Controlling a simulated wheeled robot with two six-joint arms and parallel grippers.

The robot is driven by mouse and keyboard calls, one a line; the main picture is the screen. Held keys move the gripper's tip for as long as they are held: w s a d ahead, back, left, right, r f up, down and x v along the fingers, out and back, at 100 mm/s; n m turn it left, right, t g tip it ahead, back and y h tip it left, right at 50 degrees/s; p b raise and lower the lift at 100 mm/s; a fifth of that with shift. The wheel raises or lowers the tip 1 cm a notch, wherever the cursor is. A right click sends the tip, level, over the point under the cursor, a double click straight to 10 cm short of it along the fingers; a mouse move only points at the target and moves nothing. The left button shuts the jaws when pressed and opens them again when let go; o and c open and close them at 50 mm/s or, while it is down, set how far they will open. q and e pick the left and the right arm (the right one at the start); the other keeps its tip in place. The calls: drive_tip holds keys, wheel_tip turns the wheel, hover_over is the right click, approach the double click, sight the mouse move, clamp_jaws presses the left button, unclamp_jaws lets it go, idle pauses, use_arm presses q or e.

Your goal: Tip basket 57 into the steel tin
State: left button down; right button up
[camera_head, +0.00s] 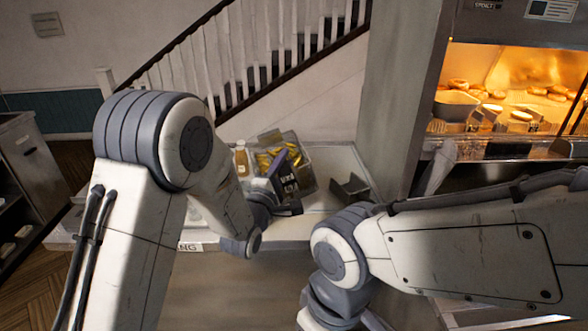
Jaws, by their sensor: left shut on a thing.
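My left gripper (285,192) is at the counter in the middle of the view, shut, with its fingers largely hidden behind my arm and wrist. It is up against a dark piece with white lettering (290,186), which may be part of basket 57; I cannot read a number. Just behind is a grey, box-like container (312,160) with shiny golden contents (268,160). I cannot tell whether this container is the basket or the steel tin. My right arm reaches in from the right and bends downward; its gripper is out of view.
A dark angular metal piece (350,188) lies on the counter (318,198) right of the container. A small pale-yellow item (242,160) stands left of it. A grey post (395,90) and a lit food cabinet (510,85) with a metal pan (457,104) stand at right.

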use_arm(q)
drive_tip(key=shift+s+a+r+n+t+b, duration=0.1)
drive_tip(key=shift+a+r+n+t+b, duration=0.15)
drive_tip(key=shift+a+n, duration=0.25)
drive_tip(key=shift+s+a+r+n+t+b, duration=0.1)
drive_tip(key=shift+a+n+t+b, duration=0.05)
drive_tip(key=shift+a+n+t, duration=0.35)
drive_tip(key=s+a+f+n+t+y+b, duration=0.1)
drive_tip(key=a+f+n+t+y+b, duration=0.1)
drive_tip(key=a+f+n+y+b, duration=0.5)
drive_tip(key=s+a+f+n+t+y+b, duration=0.2)
drive_tip(key=a+f+n+y+b, duration=0.5)
drive_tip(key=n+b, duration=0.7)
drive_tip(key=shift+s+a+f+n+b, duration=0.35)
drive_tip(key=shift+a+f+b, duration=0.6)
drive_tip(key=shift+b, duration=4.15)
drive_tip(key=shift+w+d+t, duration=0.1)
drive_tip(key=shift+t, duration=0.15)
